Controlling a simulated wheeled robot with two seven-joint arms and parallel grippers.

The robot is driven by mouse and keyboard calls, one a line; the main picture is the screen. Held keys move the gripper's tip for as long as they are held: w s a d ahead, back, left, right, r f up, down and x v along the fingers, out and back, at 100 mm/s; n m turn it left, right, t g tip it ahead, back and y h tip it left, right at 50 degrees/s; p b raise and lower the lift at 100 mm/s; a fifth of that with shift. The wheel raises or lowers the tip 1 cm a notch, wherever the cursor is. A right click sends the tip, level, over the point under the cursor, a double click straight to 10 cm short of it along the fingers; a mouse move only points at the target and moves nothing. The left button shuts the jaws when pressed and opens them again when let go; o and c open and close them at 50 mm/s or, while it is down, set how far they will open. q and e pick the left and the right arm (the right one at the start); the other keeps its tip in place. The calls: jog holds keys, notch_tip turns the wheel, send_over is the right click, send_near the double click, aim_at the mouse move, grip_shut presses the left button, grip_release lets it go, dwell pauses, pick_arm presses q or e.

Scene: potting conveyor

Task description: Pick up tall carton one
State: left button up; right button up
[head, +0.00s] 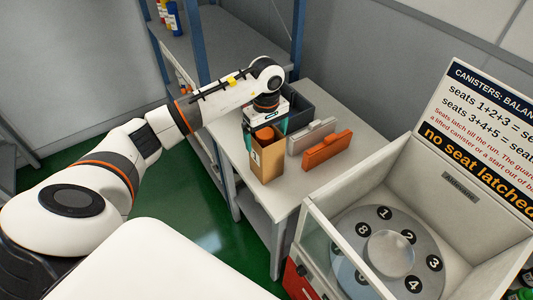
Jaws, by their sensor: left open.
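A tall tan carton (268,163) stands upright near the left edge of the grey table. An orange rounded thing (265,134) shows at its top; I cannot tell whether it is inside the carton. My left gripper (266,126) points down right over the carton's top, with teal finger parts showing to the left and right of it. The gripper is open, and I cannot tell whether a finger touches the carton. The gripper body hides part of the carton's top. My right gripper is not in view.
A dark open bin (299,108) stands just behind the carton. A grey case (312,136) and an orange case (327,150) stand to its right. A white-walled machine with a numbered disc (424,262) fills the lower right. The table's right part (357,122) is clear.

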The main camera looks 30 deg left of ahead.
aim_at(266, 145)
pick_arm(q)
notch_tip(266, 145, down, 4)
jog(key=shift+r+p, duration=0.2)
jog(key=shift+p, duration=0.6)
jog(key=shift+f, duration=0.3)
jog(key=c, duration=1.3)
